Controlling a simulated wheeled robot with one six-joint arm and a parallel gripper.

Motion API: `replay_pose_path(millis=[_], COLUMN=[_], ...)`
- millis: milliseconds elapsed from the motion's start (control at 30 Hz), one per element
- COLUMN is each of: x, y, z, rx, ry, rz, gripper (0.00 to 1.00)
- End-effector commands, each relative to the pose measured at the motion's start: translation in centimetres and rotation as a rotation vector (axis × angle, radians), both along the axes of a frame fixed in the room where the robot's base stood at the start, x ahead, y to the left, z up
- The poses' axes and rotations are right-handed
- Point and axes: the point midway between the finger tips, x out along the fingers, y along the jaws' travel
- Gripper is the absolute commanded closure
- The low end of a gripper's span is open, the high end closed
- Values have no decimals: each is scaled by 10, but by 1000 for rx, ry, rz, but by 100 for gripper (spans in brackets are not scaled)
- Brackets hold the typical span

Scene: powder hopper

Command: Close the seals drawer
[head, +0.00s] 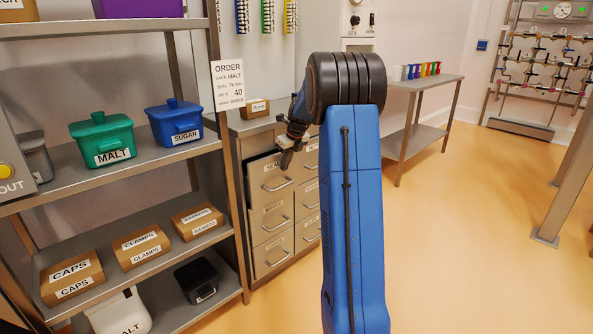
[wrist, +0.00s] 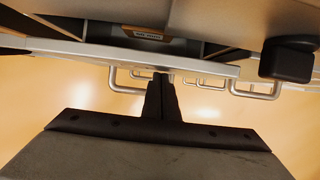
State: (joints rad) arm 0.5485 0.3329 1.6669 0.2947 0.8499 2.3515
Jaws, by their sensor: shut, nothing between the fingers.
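The seals drawer (head: 270,174) is the top left drawer of the grey cabinet, its label partly hidden by my gripper. It stands out from the cabinet. In the wrist view its pale front edge (wrist: 120,54) runs across the upper picture, and a small labelled box (wrist: 150,33) shows in the gap behind it. A bar handle (wrist: 127,85) shows at its left. My gripper (head: 287,160) is in front of this drawer near its top. In the wrist view the dark fingers (wrist: 161,77) are together and empty, their tips close to the drawer front; contact cannot be told.
Lower drawers (head: 272,218) and the right column of drawers look shut. A cardboard box (head: 255,108) sits on the cabinet top. A shelf rack (head: 237,200) with bins and boxes stands close on the left. The floor (head: 450,240) to the right is clear.

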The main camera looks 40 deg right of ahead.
Motion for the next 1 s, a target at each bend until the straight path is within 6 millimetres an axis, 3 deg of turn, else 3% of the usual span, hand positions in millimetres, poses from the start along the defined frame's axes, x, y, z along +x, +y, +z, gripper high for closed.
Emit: replay_pose_path(millis=[133, 400, 833, 1000], x=[19, 33, 37, 28], y=[1, 2, 3, -3], z=[0, 0, 2, 3], rx=[0, 0, -2, -2], ry=[1, -2, -10, -8], rz=[1, -1, -1, 0], gripper=[100, 100, 100, 100])
